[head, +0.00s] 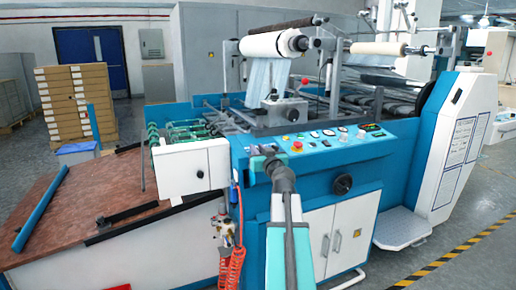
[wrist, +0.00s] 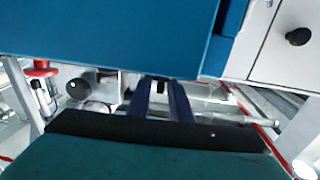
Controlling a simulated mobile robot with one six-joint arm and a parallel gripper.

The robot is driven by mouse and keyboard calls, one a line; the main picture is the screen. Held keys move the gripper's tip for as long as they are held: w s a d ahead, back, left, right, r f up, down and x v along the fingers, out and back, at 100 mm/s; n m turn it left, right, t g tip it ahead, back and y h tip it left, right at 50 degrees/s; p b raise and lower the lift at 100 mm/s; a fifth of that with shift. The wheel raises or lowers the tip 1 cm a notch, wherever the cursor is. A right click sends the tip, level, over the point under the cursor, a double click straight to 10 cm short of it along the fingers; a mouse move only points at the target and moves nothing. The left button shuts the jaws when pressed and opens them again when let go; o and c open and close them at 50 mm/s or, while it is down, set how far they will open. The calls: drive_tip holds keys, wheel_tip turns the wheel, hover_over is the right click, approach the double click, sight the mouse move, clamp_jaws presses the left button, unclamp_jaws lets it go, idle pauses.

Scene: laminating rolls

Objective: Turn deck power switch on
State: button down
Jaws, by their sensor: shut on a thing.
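My gripper (head: 266,152) is at the left end of the blue control panel (head: 352,150) of the laminating machine, in the head view. In the wrist view my gripper (wrist: 160,88) has its two dark fingers close together, reaching to the edge of the blue machine body (wrist: 100,35). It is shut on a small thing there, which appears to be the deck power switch. The fingers and my wrist hide most of it, so whether it is on or off cannot be told.
A red emergency button (head: 297,146) and several small knobs and dials lie right of my gripper. A white box (head: 194,165) stands to its left. The floor (head: 400,262) in front is clear.

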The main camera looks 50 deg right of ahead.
drive_tip(key=shift+m+g+h+p, duration=0.6)
drive_tip(key=shift+m+h+p, duration=0.3)
drive_tip(key=shift+p, duration=0.9)
drive_tip(key=m+g+h+p, duration=0.1)
drive_tip(key=h+p, duration=0.1)
drive_tip(key=p, duration=0.4)
drive_tip(key=shift+d+r+p, duration=0.1)
drive_tip(key=shift+d+p, duration=0.1)
drive_tip(key=shift+p, duration=0.2)
drive_tip(key=m+g+h+p, duration=0.1)
drive_tip(key=p, duration=0.7)
drive_tip(key=m+g+p, duration=0.1)
drive_tip(key=p, duration=0.6)
drive_tip(key=shift+w+r+m+h+p, duration=0.1)
drive_tip(key=shift+r+m+h+p, duration=0.2)
drive_tip(key=shift+h+p, duration=0.1)
drive_tip(key=f+g+p, duration=0.1)
drive_tip(key=p, duration=0.2)
drive_tip(key=shift+a, duration=0.1)
drive_tip(key=shift+s+a+f+m+p, duration=0.1)
drive_tip(key=shift+s+f+m+p, duration=0.15)
drive_tip(key=shift+m+p, duration=0.1)
drive_tip(key=c, duration=1.9)
unclamp_jaws()
drive_tip(key=shift+s+r, duration=0.1)
drive_tip(key=shift+o, duration=0.2)
drive_tip(key=shift+w, duration=0.25)
drive_tip(key=shift+s+r, duration=0.15)
